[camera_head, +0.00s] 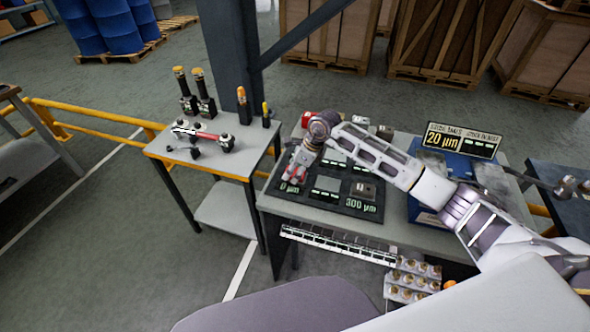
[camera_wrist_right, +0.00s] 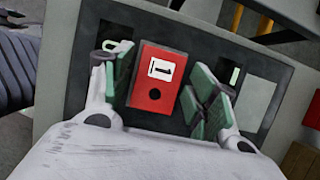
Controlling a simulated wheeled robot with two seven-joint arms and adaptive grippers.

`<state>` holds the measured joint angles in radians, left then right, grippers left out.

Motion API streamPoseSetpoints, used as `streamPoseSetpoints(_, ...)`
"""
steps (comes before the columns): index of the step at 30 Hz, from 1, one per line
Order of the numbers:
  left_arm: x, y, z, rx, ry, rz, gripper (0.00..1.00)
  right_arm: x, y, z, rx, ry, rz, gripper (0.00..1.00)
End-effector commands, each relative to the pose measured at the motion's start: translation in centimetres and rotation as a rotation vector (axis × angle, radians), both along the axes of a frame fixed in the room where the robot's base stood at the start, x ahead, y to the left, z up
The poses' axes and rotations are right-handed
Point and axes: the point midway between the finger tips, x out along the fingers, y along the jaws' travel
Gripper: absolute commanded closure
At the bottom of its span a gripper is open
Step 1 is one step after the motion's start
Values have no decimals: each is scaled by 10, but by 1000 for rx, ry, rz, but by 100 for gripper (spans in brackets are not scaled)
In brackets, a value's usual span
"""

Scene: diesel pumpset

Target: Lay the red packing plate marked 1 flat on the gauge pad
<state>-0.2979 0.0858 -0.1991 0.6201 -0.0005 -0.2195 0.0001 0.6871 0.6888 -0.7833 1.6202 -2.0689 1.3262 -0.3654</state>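In the head view my right gripper (camera_head: 295,172) is at the left part of the board (camera_head: 335,205), near the "0 µm" label. I cannot identify the gauge pad for certain; a blue unit with a "20 µm" display (camera_head: 443,141) stands to the right. My left gripper is out of view.
The board also bears a grey block (camera_head: 363,190) by the "300 µm" label. A red block (camera_head: 306,119) stands behind the board. A side table (camera_head: 230,165) at left holds tools and a red-and-silver part. A rack with several round pieces (camera_head: 415,278) is at the front.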

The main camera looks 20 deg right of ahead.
Motion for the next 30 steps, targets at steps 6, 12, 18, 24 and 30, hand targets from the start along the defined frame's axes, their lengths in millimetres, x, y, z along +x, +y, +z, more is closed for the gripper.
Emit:
streamPoseSetpoints(6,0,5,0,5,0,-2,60,-1,0,-1,-1,2,0,31)
streamPoseSetpoints(12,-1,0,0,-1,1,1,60,-1,-1,-1,-2,4,0,31)
streamPoseSetpoints(18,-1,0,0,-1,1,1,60,-2,-3,8,-1,2,0,31)
streamPoseSetpoints(24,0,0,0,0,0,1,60,-7,-11,28,-2,1,0,31)
streamPoseSetpoints(30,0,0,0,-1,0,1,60,-13,-20,56,-2,-1,0,31)
